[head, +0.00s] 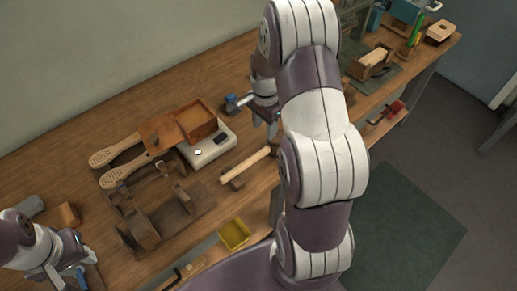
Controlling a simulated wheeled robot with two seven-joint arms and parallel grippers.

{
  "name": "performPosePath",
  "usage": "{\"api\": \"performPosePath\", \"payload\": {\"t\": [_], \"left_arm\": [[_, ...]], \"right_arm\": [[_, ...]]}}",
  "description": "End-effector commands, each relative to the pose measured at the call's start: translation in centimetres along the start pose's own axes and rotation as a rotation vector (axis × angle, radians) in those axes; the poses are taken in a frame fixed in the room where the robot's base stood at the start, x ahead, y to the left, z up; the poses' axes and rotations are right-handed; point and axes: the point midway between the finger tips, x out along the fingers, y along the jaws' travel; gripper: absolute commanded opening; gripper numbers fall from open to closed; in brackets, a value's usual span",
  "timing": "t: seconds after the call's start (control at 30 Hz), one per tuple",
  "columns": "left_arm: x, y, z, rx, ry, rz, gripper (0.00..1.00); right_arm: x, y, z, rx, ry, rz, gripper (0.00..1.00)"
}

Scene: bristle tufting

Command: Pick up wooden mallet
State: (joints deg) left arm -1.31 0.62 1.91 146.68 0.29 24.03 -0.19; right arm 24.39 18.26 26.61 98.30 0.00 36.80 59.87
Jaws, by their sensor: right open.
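What looks like the wooden mallet (250,163) lies on the bench in the head view, just right of the white scale. Its pale handle slants up to the right, with a darker block at its lower left end. My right gripper (271,126) is above and beyond the handle's right end, partly hidden by my own arm. It is open and appears apart from the mallet. My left gripper (80,274) is at the lower left, far from the mallet, and its fingers are too unclear to read.
A white scale (212,150) carries a wooden tray (199,118). Pale brush-shaped paddles (115,153) and a dark wooden fixture (145,232) lie left. A yellow bin (234,234) is at the front edge. A blue-topped item (231,101) stands near my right gripper.

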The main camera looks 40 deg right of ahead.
Motion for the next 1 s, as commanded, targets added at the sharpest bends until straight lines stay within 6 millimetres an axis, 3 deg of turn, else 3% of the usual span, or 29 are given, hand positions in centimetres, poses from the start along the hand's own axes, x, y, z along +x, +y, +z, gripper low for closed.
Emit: {"api": "performPosePath", "payload": {"t": [0.3,0.47,0.7,0.97,1.0], "left_arm": [[-0.5,0.0,-0.1,0.0,0.0,0.0,0.38],[-0.8,0.0,-0.1,0.0,0.0,0.0,0.38],[-1.5,0.0,-0.2,0.0,0.0,0.0,0.38],[-1.5,0.0,-0.2,0.0,0.0,0.0,0.38],[-1.5,0.0,-0.2,0.0,0.0,0.0,0.38]], "right_arm": [[6.0,0.1,0.1,0.016,-0.003,0.004,0.48],[7.8,0.0,0.0,0.016,-0.001,0.002,0.48],[12.1,-0.2,0.1,0.015,-0.001,0.003,0.48],[12.7,-0.3,0.0,0.015,0.0,0.0,0.48],[12.7,-0.3,0.0,0.015,0.0,0.0,0.38]]}}
